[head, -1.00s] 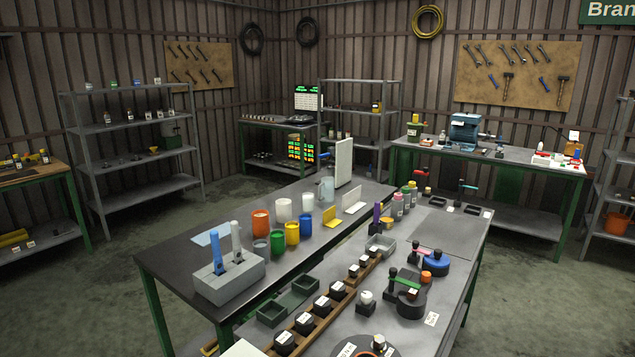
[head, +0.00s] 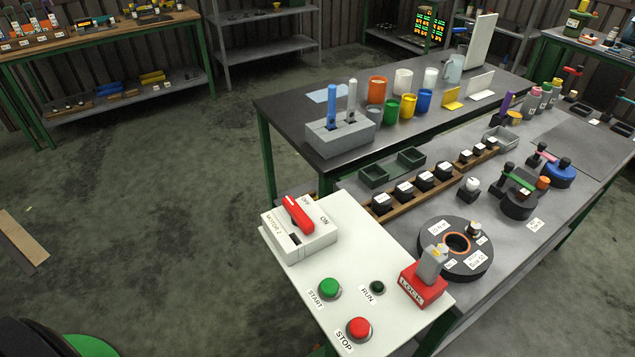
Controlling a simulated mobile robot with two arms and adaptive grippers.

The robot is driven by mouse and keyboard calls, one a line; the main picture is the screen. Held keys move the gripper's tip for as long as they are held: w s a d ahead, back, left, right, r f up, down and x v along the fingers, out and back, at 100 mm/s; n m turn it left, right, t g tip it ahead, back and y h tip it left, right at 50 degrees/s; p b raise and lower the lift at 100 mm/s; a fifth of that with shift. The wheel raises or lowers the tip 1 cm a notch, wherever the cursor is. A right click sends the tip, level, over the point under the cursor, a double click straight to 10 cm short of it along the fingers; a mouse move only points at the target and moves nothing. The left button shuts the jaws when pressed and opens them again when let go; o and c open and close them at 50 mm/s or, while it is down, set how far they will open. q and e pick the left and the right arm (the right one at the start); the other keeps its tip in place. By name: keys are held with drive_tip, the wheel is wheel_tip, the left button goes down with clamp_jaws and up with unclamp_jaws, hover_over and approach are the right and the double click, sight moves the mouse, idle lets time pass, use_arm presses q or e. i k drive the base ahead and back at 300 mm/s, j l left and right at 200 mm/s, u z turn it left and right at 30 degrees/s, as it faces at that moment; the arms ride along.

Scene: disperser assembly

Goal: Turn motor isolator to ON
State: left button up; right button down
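The motor isolator (head: 312,238) is a white box labelled MOTOR 2 at the upper left of a white control panel (head: 375,262). Its red handle (head: 298,214) lies tilted, with its upper end beside the OFF mark and away from the ON mark on the right. The panel also carries a green START button (head: 329,287), a red STOP button (head: 358,328) and a small dark green RUN lamp (head: 377,287). Neither of my grippers shows in the head view.
A red LOCK block (head: 422,288) with a grey piece on it sits at the panel's right edge. A round black fixture (head: 456,249) stands just beyond. A wooden rack (head: 425,190) of black-based pieces lies behind the panel. The floor (head: 180,220) to the left is open.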

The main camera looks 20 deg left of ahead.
sight(299, 217)
drive_tip(key=i+u, duration=0.15)
drive_tip(key=u, duration=0.2)
drive_tip(key=i+l+u, duration=0.1)
drive_tip(key=u, duration=0.25)
drive_tip(key=i+l+u, duration=0.1)
drive_tip(key=u, duration=0.25)
